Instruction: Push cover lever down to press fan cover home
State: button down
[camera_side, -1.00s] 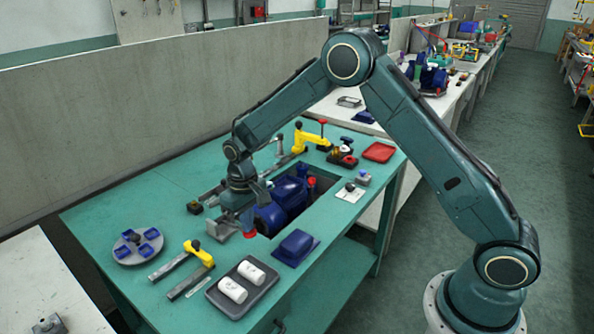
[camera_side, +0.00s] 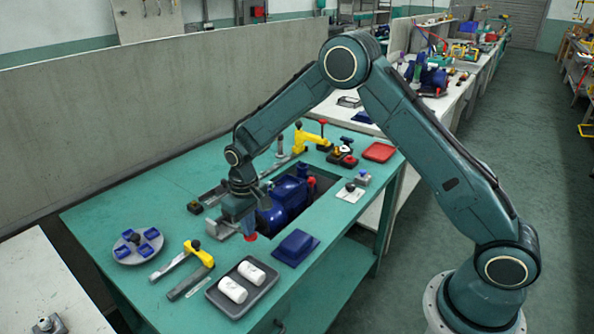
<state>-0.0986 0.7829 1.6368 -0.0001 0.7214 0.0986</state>
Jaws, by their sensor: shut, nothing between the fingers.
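A blue pump motor (camera_side: 284,205) lies in the rectangular opening of the green bench. My gripper (camera_side: 246,224) is shut and points down at the left end of the motor. A red knob (camera_side: 250,237) shows just below my fingertips; it may be the end of the cover lever, but its arm is hidden behind my gripper. I cannot tell whether my fingers touch the knob. Grey metal fixture parts (camera_side: 223,230) sit to the left of my gripper. The fan cover cannot be made out clearly at this end of the motor.
A yellow clamp (camera_side: 201,254) and a dark tray (camera_side: 213,292) with two white cylinders (camera_side: 233,290) stand in front. A round plate (camera_side: 126,254) holds blue parts. A blue cover-like part (camera_side: 296,247) lies right, a yellow lever (camera_side: 308,140) behind, a red tray (camera_side: 379,152) at right.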

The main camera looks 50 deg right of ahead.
jog(key=shift+s+f, duration=0.2)
jog(key=shift+f, duration=0.9)
dwell(1.2)
